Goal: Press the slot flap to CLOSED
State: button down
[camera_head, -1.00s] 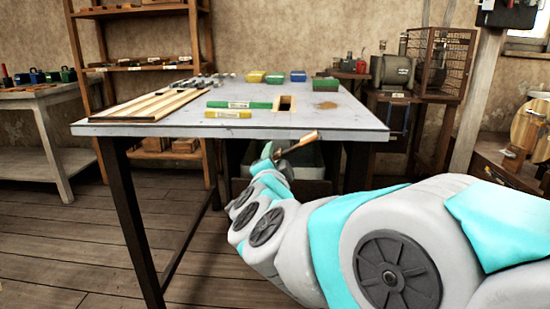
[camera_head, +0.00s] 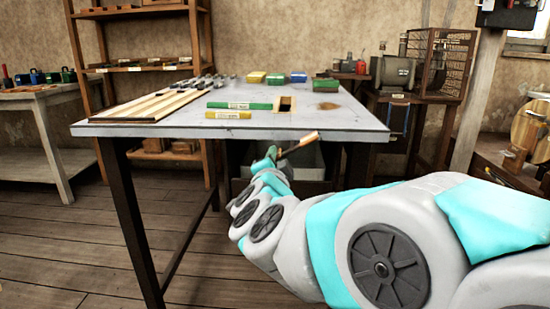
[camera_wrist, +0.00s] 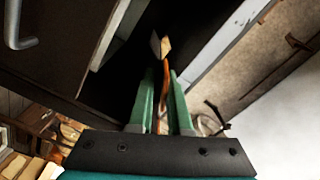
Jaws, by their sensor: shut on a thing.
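My gripper (camera_head: 274,153) is in front of the table's near edge, at about tabletop height or a little below. Its green fingers show in the wrist view (camera_wrist: 162,85), shut on a thin orange-brown stick (camera_wrist: 163,68). The stick has a pale wooden block-like end (camera_wrist: 160,45) and points away from the gripper. In the head view the stick (camera_head: 302,142) slants up to the right. A wood-framed rectangular slot (camera_head: 285,104) lies in the tabletop behind the gripper. Its opening looks dark. I cannot make out a separate flap or a CLOSED mark.
The grey table (camera_head: 180,129) holds wooden strips (camera_head: 150,107), a green bar (camera_head: 240,106), a yellow bar (camera_head: 228,115) and several small boxes at the back. A dark table leg (camera_head: 132,220) stands left of my arm. A pale bin is under the table. Floor on the left is clear.

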jog(key=shift+m, duration=0.3)
jog(key=shift+a+r+m+b, duration=0.15)
jog(key=shift+r+m+b, duration=0.1)
jog(key=shift+m+b, duration=0.5)
jog(key=m, duration=0.1)
jog(key=r+m, duration=0.1)
jog(key=m, duration=0.1)
jog(key=shift+a+b, duration=0.1)
jog(key=shift+b, duration=0.25)
jog(key=m, duration=0.2)
jog(key=r+m+b, duration=0.1)
jog(key=m, duration=0.1)
jog(key=shift+r, duration=0.2)
jog(key=shift+d+r+m+b, duration=0.2)
jog(key=shift+r+m+b, duration=0.1)
jog(key=shift+m, duration=0.45)
jog(key=shift+d+r+m+b, duration=0.2)
jog(key=shift+r+m+b, duration=0.1)
jog(key=shift+m, duration=0.4)
jog(key=c, duration=0.9)
grip_release()
jog(key=shift+o, duration=0.2)
